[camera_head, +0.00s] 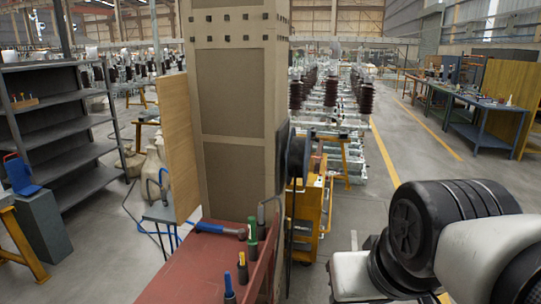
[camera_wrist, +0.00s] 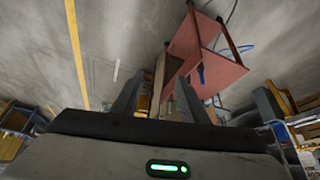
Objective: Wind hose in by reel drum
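A dark round drum (camera_head: 298,157), seen nearly edge-on, sits at the right side of the tall beige column (camera_head: 238,165). It looks like the hose reel, but its crank and any wound hose cannot be made out. A blue hose-like piece (camera_head: 210,228) lies at the back edge of the red tabletop (camera_head: 190,265), beside the column's foot. My gripper (camera_wrist: 158,98) shows in the wrist view with its two fingers apart and nothing between them. It is outside the head view, where only my arm shows at the right. I cannot make out the drum in the wrist view.
Upright tools with green, yellow and blue handles (camera_head: 252,240) stand along the red table's right edge. A yellow cart (camera_head: 310,215) stands behind the column. Grey shelves (camera_head: 60,125) are at the left. Open floor with a yellow line (camera_head: 385,150) lies right of the column.

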